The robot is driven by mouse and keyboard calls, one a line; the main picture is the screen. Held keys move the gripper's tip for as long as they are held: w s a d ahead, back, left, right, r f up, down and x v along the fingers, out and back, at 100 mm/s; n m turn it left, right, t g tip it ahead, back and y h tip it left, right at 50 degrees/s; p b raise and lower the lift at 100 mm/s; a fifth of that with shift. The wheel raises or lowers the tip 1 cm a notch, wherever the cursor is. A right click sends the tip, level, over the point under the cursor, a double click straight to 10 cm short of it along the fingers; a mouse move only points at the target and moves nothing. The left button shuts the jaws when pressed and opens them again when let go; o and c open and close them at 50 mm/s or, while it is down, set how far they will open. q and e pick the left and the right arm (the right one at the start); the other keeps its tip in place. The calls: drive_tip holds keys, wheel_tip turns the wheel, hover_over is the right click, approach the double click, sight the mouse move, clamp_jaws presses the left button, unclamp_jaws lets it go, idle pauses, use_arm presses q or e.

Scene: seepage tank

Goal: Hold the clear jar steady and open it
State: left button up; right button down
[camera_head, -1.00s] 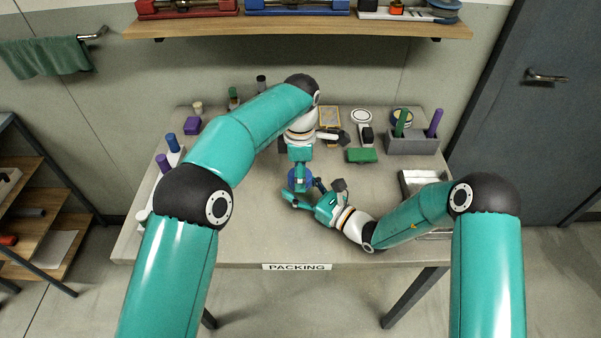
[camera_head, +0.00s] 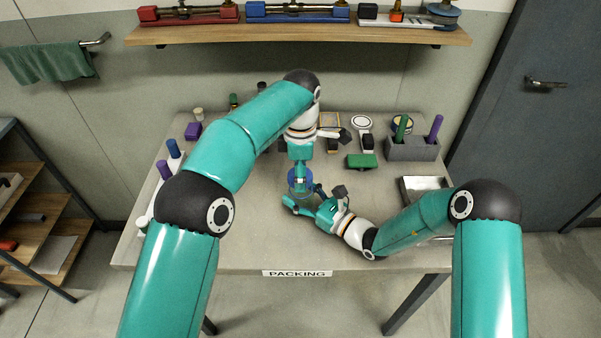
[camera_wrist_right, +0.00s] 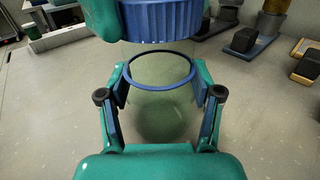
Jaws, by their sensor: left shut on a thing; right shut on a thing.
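The clear jar (camera_wrist_right: 160,112) stands upright between the fingers of my right gripper (camera_wrist_right: 160,103) in the right wrist view. Its dark blue rim shows as an open ring, and I see through it into the jar. The ribbed blue lid (camera_wrist_right: 162,20) is above the rim and apart from it, between my left gripper's teal fingers. In the head view my left gripper (camera_head: 300,174) points down with the lid (camera_head: 298,188) below it. My right gripper (camera_head: 306,202) reaches in from the right, low over the bench. The jar is mostly hidden there.
The packing bench (camera_head: 240,235) is clear at the front. A green block (camera_head: 361,161) and a grey holder (camera_head: 411,148) with green and purple sticks stand at the back right. A shallow tray (camera_head: 423,187) lies at the right. Several bottles stand along the left edge.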

use_arm(q)
drive_tip(key=shift+r, duration=1.9)
use_arm(e)
drive_tip(key=shift+c, duration=0.6)
unclamp_jaws()
